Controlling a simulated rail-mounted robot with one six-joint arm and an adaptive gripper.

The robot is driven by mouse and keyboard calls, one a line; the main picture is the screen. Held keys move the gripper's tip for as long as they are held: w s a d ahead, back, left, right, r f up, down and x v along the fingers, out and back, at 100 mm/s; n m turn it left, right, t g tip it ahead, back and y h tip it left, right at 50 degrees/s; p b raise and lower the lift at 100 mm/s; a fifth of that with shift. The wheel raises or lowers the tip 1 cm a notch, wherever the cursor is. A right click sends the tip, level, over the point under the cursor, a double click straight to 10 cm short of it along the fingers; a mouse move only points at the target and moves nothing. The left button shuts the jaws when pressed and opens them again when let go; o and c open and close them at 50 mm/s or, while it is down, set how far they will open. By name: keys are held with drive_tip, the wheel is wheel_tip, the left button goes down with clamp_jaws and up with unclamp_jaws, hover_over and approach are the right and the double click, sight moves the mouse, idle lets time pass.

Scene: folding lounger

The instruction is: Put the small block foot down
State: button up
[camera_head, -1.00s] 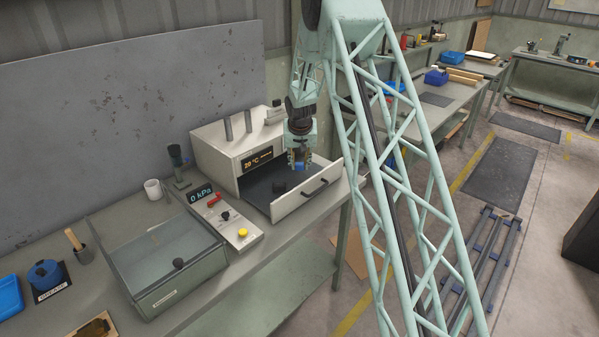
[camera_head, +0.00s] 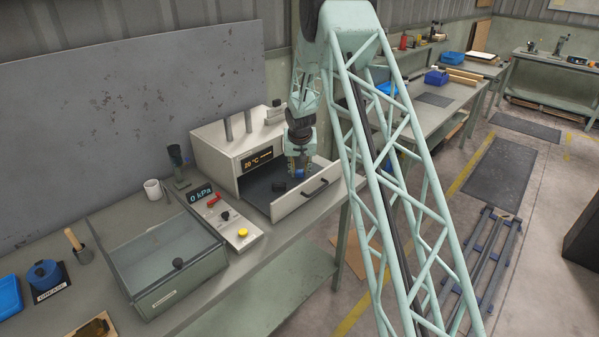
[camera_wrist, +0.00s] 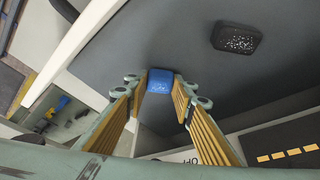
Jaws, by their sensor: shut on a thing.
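A small blue block foot (camera_wrist: 160,80) with white speckles on its end sits between my fingertips in the wrist view. My gripper (camera_wrist: 160,86) is shut on it, with one ribbed pad on each side. In the head view my gripper (camera_head: 299,176) is low over the open drawer (camera_head: 312,192) of the white heater box, with the blue block at its tips. Whether the block touches the drawer's dark floor, I cannot tell. A black foot (camera_wrist: 236,39), also speckled, lies apart on that floor; it shows in the head view too (camera_head: 279,187).
The heater box (camera_head: 215,153) with a 20 °C display stands behind the drawer. The drawer's front wall with a black handle (camera_head: 315,187) is close to my gripper. A glass-lidded chamber (camera_head: 165,255) and a control panel (camera_head: 232,222) stand to the left.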

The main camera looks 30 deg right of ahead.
drive_tip(key=shift+f, duration=0.15)
drive_tip(key=o, duration=0.8)
drive_tip(key=shift+s+r, duration=0.15)
drive_tip(key=shift+r, duration=0.5)
drive_tip(key=shift+p+v, duration=0.35)
drive_tip(key=shift+v, duration=5.2)
drive_tip(key=shift+a+f, duration=0.1)
drive_tip(key=shift+s, duration=0.1)
